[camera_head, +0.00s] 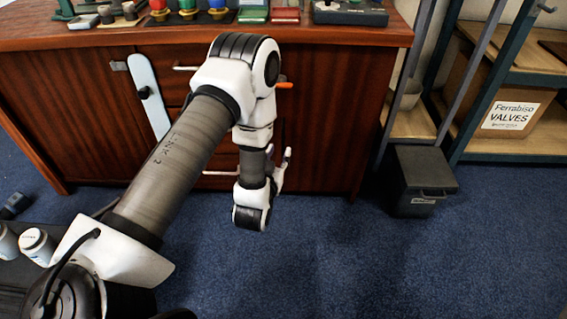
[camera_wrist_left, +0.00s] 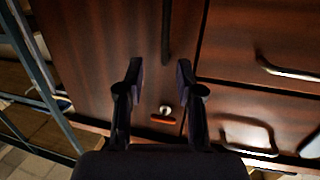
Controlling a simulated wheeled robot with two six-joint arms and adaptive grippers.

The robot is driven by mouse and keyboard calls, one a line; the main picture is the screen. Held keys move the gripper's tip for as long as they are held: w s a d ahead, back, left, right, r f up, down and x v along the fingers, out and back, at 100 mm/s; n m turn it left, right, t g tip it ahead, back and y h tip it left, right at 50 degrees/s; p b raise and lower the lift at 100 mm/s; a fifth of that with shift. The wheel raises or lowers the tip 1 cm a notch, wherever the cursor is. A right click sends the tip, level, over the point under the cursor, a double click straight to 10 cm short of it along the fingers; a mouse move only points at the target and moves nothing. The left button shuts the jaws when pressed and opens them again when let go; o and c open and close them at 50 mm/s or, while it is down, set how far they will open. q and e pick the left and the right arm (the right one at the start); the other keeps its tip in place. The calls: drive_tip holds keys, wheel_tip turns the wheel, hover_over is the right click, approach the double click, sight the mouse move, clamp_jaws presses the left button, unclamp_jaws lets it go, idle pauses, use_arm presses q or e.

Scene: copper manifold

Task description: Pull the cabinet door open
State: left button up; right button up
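The wooden cabinet (camera_head: 325,120) stands ahead, and its right-hand door (camera_wrist_left: 95,40) fills the left part of the left wrist view, which appears turned upside down. The door looks shut. A dark upright bar handle (camera_wrist_left: 167,32) runs along the door's edge beside the drawers. A round lock with an orange tag (camera_wrist_left: 163,121) sits near it; the orange piece also shows in the head view (camera_head: 285,85). My left gripper (camera_wrist_left: 160,75) is open and empty, its fingers facing the door, apparently short of the handle. In the head view my arm mostly hides gripper and handle. My right gripper is not in view.
Drawers with metal handles (camera_wrist_left: 285,72) adjoin the door. A long pale blue-and-white piece (camera_head: 149,95) is on the cabinet's left front. A dark bin (camera_head: 418,180) and shelving with a "Valves" box (camera_head: 510,115) stand to the right. Blue carpet before the cabinet is clear.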

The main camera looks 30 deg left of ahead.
sight(283, 136)
use_arm(q)
drive_tip(key=shift+t+y, duration=0.4)
drive_tip(key=shift+t, duration=0.2)
drive_tip(key=b+x, duration=0.1)
drive_tip(key=x, duration=0.1)
drive_tip(key=b+x, duration=0.1)
drive_tip(key=x, duration=0.2)
drive_tip(key=f+b+x, duration=0.1)
drive_tip(key=b+x, duration=0.1)
drive_tip(key=shift+w+a, duration=0.2)
drive_tip(key=shift+a, duration=0.2)
drive_tip(key=shift+w+a+r, duration=0.15)
drive_tip(key=shift+w, duration=0.35)
clamp_jaws()
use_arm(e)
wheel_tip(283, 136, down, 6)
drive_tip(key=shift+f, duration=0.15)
